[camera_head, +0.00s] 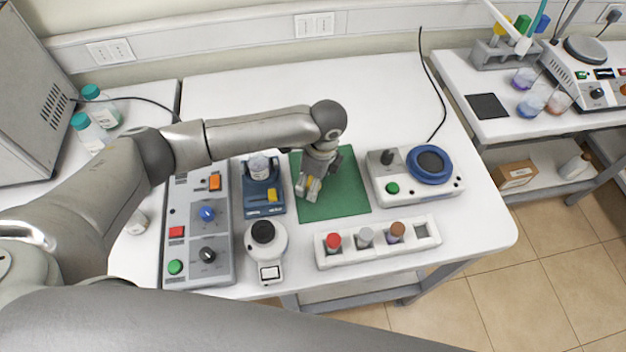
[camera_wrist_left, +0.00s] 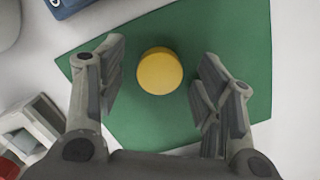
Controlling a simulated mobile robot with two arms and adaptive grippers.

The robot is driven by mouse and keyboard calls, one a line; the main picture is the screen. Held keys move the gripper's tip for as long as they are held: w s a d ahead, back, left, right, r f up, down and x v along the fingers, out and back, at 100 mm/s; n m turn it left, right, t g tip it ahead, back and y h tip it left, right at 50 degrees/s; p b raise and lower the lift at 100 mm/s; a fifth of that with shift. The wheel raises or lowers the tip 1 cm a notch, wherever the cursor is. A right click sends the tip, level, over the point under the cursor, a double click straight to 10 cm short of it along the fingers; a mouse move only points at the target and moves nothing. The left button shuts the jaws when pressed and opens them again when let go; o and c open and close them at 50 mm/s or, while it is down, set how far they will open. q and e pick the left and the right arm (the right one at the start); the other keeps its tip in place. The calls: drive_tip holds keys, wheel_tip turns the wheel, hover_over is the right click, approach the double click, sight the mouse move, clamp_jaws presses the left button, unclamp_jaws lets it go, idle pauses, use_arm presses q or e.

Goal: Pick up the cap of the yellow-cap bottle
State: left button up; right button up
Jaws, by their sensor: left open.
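A round yellow cap (camera_wrist_left: 160,71) shows from above in the left wrist view, over the green mat (camera_wrist_left: 190,22). Whether it lies loose or tops a bottle cannot be told from this angle. In the head view my left gripper (camera_head: 309,187) is over the left part of the green mat (camera_head: 345,190), pointing down; the gripper hides most of what is under it, with a little yellow between the fingers. In the left wrist view my left gripper (camera_wrist_left: 160,62) is open, one finger on each side of the cap, with gaps on both sides. My right gripper is not in view.
A white rack (camera_head: 375,252) with red, white and brown capped bottles and an empty slot stands in front of the mat. A blue device (camera_head: 262,208) is left, a device with a blue ring (camera_head: 430,164) right. The table behind the mat is clear.

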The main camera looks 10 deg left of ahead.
use_arm(q)
drive_tip(key=shift+c, duration=0.4)
drive_tip(key=c, duration=0.7)
drive_tip(key=shift+r, duration=0.1)
